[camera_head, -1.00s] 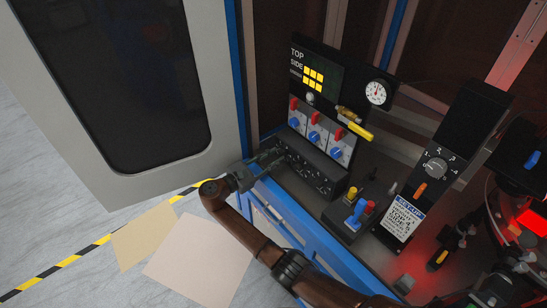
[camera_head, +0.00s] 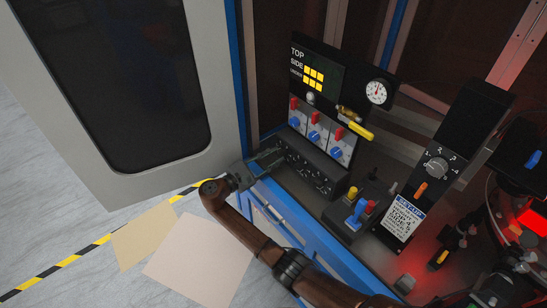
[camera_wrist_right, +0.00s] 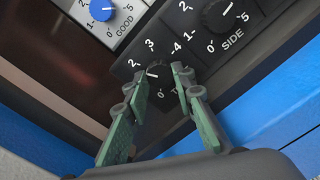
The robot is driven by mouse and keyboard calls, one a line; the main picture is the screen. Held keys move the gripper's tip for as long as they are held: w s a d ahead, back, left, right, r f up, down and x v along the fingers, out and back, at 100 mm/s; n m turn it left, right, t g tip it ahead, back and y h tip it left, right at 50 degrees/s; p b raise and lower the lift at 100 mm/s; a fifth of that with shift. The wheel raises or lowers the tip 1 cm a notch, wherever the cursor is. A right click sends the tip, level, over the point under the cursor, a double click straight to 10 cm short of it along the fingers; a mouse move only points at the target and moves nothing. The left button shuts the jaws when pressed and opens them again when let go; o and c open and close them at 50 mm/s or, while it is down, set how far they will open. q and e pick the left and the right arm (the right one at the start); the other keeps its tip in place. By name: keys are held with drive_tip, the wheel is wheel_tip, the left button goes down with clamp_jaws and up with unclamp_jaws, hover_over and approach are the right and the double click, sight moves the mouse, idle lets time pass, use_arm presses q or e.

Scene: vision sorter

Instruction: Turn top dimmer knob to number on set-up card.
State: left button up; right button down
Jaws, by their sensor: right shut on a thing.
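My right gripper (camera_head: 268,158) reaches the left end of the black dimmer panel (camera_head: 310,168). In the right wrist view its green fingers (camera_wrist_right: 161,73) are shut on the top dimmer knob (camera_wrist_right: 155,77), one on each side. The knob is dark, with a white pointer mark directed left in the picture. Its 0, 2, 3 and 4 show; other marks and most of its label are hidden by the fingers. The white set-up card (camera_head: 403,220) with a blue header lies at the right; its TOP line shows, but its number is too small to read surely. My left gripper is not in view.
A display (camera_head: 316,72) shows yellow squares for side and under, none for top. Switches, a yellow-handled valve (camera_head: 356,127), a joystick box (camera_head: 350,215) and another dial (camera_head: 436,168) stand nearby.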

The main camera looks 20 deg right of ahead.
drive_tip(key=c, duration=1.6)
unclamp_jaws()
drive_tip(key=v, duration=1.2)
drive_tip(key=shift+r, duration=0.1)
